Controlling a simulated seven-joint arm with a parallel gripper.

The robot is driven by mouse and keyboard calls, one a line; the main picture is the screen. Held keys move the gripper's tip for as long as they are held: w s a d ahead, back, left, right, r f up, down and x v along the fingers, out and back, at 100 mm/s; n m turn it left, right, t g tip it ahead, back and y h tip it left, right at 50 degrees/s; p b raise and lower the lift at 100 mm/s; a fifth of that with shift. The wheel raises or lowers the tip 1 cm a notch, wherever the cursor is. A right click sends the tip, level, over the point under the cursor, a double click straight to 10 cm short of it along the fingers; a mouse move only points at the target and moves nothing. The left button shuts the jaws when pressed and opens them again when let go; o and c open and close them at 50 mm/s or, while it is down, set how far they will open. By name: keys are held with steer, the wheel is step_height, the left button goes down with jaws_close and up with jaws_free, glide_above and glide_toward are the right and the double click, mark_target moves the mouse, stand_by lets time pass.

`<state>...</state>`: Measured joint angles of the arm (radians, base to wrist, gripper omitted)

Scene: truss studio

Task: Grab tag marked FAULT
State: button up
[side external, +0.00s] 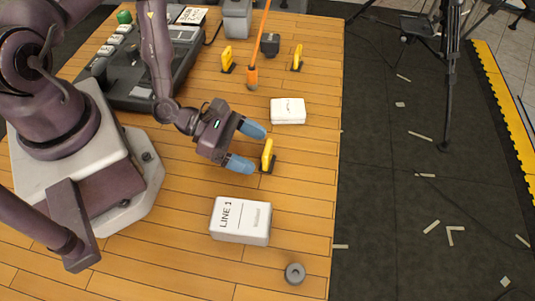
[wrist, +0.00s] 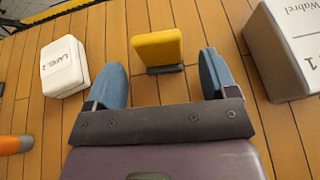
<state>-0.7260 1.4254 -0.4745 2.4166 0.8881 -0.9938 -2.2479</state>
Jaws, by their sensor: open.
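Three yellow upright tags on dark bases stand on the wooden table. The near yellow tag (side external: 267,153) stands just ahead of my gripper (side external: 255,150); in the wrist view this tag (wrist: 157,47) shows between and slightly beyond the blue fingertips. The far left yellow tag (side external: 227,58) and the far right yellow tag (side external: 297,57) stand at the back. No word can be read on any tag, so I cannot tell which is marked FAULT. My gripper is open and empty, with one finger toward each side of the near tag.
A white box marked LINE 1 (side external: 240,220) and a small white box (side external: 288,111) flank the near tag. A grey ring-like piece (side external: 295,272) lies near the front. An orange rod (side external: 258,50), a dark cup (side external: 270,44) and a console (side external: 145,65) are behind. The table edge is at right.

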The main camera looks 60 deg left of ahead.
mark_target(270, 163)
steer(key=x, duration=0.4)
steer(key=shift+w+d+f, duration=0.1)
steer(key=shift+d, duration=0.05)
steer(key=c, duration=1)
